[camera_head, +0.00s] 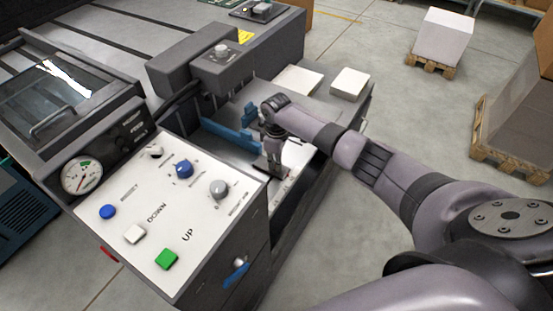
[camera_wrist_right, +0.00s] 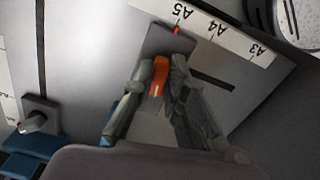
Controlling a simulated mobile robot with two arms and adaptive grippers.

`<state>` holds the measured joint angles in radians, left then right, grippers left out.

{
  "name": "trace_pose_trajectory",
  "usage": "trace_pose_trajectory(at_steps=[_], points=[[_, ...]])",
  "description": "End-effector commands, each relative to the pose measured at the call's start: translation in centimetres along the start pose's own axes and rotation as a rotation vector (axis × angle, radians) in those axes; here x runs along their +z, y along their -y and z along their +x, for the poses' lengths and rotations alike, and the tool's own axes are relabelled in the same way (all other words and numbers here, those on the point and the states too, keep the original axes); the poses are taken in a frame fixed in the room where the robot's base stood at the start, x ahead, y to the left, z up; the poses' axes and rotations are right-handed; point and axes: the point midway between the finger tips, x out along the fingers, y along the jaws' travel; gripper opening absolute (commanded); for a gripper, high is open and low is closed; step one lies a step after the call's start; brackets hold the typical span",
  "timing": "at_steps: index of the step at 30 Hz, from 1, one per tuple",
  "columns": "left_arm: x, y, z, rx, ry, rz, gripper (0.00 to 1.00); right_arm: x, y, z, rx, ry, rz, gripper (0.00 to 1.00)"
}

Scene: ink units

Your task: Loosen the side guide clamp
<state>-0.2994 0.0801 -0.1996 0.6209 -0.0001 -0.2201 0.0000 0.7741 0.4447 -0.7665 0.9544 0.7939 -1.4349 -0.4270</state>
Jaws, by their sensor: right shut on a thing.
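The side guide clamp is an orange lever (camera_wrist_right: 159,76) on a grey block (camera_wrist_right: 168,42) in the right wrist view. A red pointer (camera_wrist_right: 176,30) at the block's end lies by the scale strip (camera_wrist_right: 225,38), near the A5 mark. My right gripper (camera_wrist_right: 164,88) has its fingers on both sides of the orange lever and is shut on it. In the head view my right gripper (camera_head: 272,160) reaches down onto the feed tray, and the lever is hidden there. My left gripper is not in view.
Blue guides (camera_head: 232,137) stand on the tray left of my right gripper. The control panel (camera_head: 130,205) with knobs and buttons is nearer, at left. White paper stacks (camera_head: 348,83) lie behind the tray. Pallets stand on the floor at right, with clear floor between.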

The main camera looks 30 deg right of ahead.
Motion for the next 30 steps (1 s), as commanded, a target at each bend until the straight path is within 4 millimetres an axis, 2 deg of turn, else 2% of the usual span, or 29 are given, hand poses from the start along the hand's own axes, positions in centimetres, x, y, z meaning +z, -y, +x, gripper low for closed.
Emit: trace_pose_trajectory(at_steps=[15,22,30], points=[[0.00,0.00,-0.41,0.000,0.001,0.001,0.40,-0.13,-0.23,-0.03,0.001,-0.002,-0.445,0.00],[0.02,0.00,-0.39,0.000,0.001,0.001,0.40,-0.17,-0.29,-0.03,0.001,-0.003,-0.567,0.00],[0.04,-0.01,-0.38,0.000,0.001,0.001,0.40,-0.20,-0.31,-0.04,0.001,-0.003,-0.630,0.00]])
